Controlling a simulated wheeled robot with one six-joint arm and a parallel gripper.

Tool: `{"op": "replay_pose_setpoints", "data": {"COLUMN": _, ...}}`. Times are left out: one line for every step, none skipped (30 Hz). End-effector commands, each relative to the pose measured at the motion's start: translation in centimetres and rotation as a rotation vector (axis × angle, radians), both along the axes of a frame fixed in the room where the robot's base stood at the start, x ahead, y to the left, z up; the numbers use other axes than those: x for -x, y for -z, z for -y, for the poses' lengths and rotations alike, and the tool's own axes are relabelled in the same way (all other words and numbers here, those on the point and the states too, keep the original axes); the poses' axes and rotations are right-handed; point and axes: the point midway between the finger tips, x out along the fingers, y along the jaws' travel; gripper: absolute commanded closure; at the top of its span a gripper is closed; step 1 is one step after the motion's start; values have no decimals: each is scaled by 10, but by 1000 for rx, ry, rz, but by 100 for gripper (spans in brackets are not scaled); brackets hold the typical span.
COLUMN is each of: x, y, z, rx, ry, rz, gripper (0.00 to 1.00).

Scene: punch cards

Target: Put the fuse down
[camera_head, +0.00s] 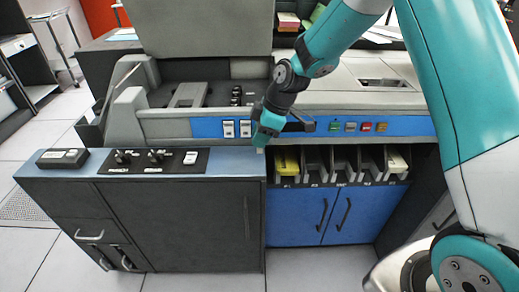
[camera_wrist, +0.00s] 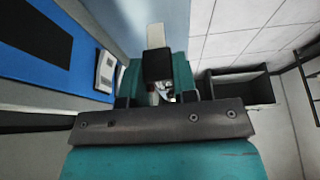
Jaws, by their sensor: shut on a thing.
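My gripper (camera_head: 265,140) is over the right end of the grey-blue top of the dark cabinet, close in front of the machine's blue switch panel. In the wrist view my gripper (camera_wrist: 160,90) is shut on a small pale, shiny piece (camera_wrist: 163,92), which I take to be the fuse. Most of it is hidden by the dark fingers. In the head view the fuse cannot be made out clearly, and I cannot tell whether it touches the surface below.
The cabinet top (camera_head: 225,163) is bare just left of my gripper. A black control plate (camera_head: 150,161) with knobs and a dark box (camera_head: 62,158) stand farther left. To the right are card slots, one with a yellow card stack (camera_head: 287,162), above blue doors (camera_head: 300,215).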

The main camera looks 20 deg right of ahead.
Motion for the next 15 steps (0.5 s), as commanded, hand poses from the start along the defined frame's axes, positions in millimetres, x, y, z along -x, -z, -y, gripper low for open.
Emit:
{"op": "replay_pose_setpoints", "data": {"x": 0, "y": 3, "z": 0, "rx": 0, "ry": 0, "rz": 0, "gripper": 100}}
{"op": "replay_pose_setpoints", "data": {"x": 0, "y": 5, "z": 0, "rx": -1, "ry": 0, "rz": 1, "gripper": 100}}
{"op": "replay_pose_setpoints", "data": {"x": 0, "y": 7, "z": 0, "rx": 0, "ry": 0, "rz": 0, "gripper": 100}}
{"op": "replay_pose_setpoints", "data": {"x": 0, "y": 10, "z": 0, "rx": 0, "ry": 0, "rz": -1, "gripper": 100}}
{"op": "replay_pose_setpoints", "data": {"x": 0, "y": 13, "z": 0, "rx": 0, "ry": 0, "rz": -2, "gripper": 100}}
{"op": "replay_pose_setpoints", "data": {"x": 1, "y": 19, "z": 0, "rx": 0, "ry": 0, "rz": -2, "gripper": 100}}
{"op": "replay_pose_setpoints", "data": {"x": 1, "y": 24, "z": 0, "rx": 0, "ry": 1, "rz": -2, "gripper": 100}}
{"op": "replay_pose_setpoints", "data": {"x": 1, "y": 29, "z": 0, "rx": 1, "ry": 1, "rz": -4, "gripper": 100}}
{"op": "replay_pose_setpoints", "data": {"x": 0, "y": 35, "z": 0, "rx": 1, "ry": 1, "rz": -3, "gripper": 100}}
{"op": "replay_pose_setpoints", "data": {"x": 0, "y": 40, "z": 0, "rx": 0, "ry": 1, "rz": -3, "gripper": 100}}
{"op": "replay_pose_setpoints", "data": {"x": 0, "y": 44, "z": 0, "rx": 1, "ry": 0, "rz": -3, "gripper": 100}}
{"op": "replay_pose_setpoints", "data": {"x": 0, "y": 46, "z": 0, "rx": 1, "ry": 1, "rz": -1, "gripper": 100}}
{"op": "replay_pose_setpoints", "data": {"x": 0, "y": 47, "z": 0, "rx": 1, "ry": 0, "rz": 1, "gripper": 100}}
{"op": "replay_pose_setpoints", "data": {"x": 0, "y": 48, "z": 0, "rx": 0, "ry": 0, "rz": 1, "gripper": 100}}
{"op": "replay_pose_setpoints", "data": {"x": 0, "y": 47, "z": 0, "rx": 1, "ry": 1, "rz": 2, "gripper": 100}}
